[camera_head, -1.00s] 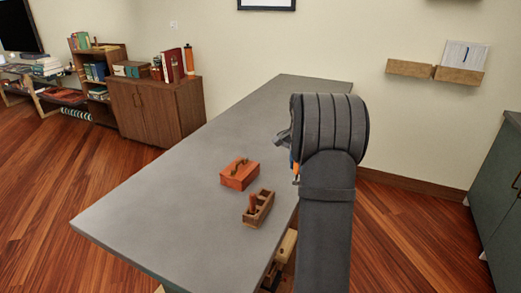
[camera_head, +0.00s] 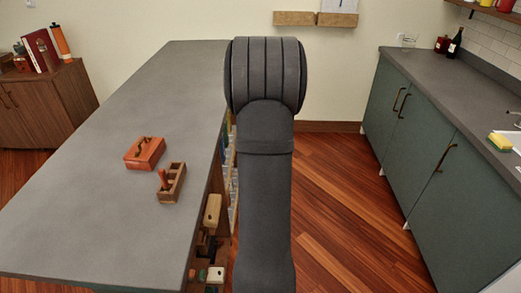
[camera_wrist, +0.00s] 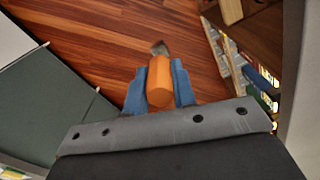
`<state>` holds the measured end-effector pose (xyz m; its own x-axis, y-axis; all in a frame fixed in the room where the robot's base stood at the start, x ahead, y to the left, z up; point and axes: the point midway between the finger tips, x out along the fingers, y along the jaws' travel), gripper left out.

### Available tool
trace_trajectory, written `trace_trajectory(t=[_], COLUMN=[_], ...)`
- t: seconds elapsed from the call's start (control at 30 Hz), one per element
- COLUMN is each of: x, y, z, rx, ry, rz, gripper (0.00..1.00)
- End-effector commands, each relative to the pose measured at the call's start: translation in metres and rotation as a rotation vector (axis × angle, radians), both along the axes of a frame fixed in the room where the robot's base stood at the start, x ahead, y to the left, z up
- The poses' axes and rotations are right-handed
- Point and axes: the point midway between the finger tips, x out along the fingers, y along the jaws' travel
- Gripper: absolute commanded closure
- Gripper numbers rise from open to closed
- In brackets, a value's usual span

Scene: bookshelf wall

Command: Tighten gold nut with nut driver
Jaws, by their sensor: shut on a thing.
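In the wrist view my gripper (camera_wrist: 160,82) has its two blue fingers shut on an orange-handled tool, which looks like the nut driver (camera_wrist: 158,94). The handle sits between the fingers and a short grey tip shows beyond it, over the wood floor. In the head view my own arm hides the gripper and the tool. I cannot make out a gold nut in either view. On the grey bench top (camera_head: 110,110) stand a red-orange box with a dark handle (camera_head: 145,153) and a wooden box holding a reddish peg (camera_head: 172,185).
Shelves with several items (camera_head: 211,235) are under the bench's right side. Green cabinets with a grey counter (camera_head: 420,70) stand at the right, with a yellow sponge (camera_head: 499,141) on it. Wood floor (camera_head: 325,200) is free between them. A brown cabinet (camera_head: 45,105) stands at the left.

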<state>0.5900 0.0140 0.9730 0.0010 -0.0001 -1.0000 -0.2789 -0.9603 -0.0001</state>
Motion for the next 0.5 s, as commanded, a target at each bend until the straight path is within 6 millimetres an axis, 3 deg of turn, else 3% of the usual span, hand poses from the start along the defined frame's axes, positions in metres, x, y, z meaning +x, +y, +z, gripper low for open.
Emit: trace_trajectory(t=[0.27, 0.37, 0.5], x=[0.016, 0.022, 0.029], y=[0.046, 0.071, 0.118], z=[0.015, 0.022, 0.037], rx=[0.000, 0.000, -0.001], ry=[-0.001, 0.000, -0.002], rz=[0.051, 0.077, 0.126], gripper=[1.00, 1.00, 1.00])
